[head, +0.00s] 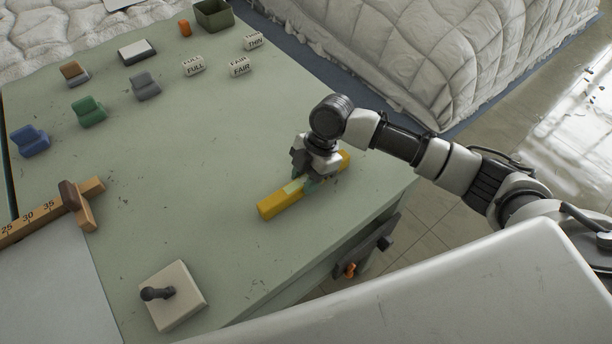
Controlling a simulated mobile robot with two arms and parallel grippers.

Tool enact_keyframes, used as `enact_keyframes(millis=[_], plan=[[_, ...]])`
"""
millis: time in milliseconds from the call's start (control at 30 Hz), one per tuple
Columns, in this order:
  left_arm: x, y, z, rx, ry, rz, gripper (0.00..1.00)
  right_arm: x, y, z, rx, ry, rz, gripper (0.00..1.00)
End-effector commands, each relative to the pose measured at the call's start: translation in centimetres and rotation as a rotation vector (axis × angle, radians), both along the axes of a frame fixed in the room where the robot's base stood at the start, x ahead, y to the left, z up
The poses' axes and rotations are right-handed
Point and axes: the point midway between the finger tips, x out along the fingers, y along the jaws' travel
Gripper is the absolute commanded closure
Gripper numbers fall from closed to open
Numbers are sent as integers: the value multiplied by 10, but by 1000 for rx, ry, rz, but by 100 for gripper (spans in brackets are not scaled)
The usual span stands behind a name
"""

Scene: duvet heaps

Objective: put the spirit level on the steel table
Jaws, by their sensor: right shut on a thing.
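The spirit level (281,204) is a yellow bar with a pale green section near its middle. It is at the right side of a worn, pale green table (215,130), lying on the top or just above it; I cannot tell which. My right gripper (308,182) comes down from above and is shut on the level around its middle, hiding part of it. The far end of the level shows past the gripper. I cannot tell from the surface whether this green table is the steel one. My left gripper is not in view.
Small blue (31,141), green (88,111) and grey (146,86) pieces stand at the left and back. Lettered blocks (194,66) and a dark green bin (213,15) are at the back. A wooden ruler (45,217) and a knobbed plate (173,297) are nearer. The table's middle is clear.

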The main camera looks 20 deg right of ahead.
Motion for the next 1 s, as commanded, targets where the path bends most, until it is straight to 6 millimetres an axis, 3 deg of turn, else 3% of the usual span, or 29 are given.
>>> enact_keyframes(millis=[100, 133, 300, 667, 1000], plan=[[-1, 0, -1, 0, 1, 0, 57, 0, 0, -1, 0, -1, 0, 97], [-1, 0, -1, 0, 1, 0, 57, 0, 0, -2, 0, 0, -1, 65], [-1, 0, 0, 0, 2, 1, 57, 0, 0, -1, 0, 0, -1, 43], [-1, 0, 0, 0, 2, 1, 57, 2, -3, 7, -1, -3, -1, 43], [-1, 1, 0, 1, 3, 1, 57, 11, -27, 69, 0, -5, -2, 43]])
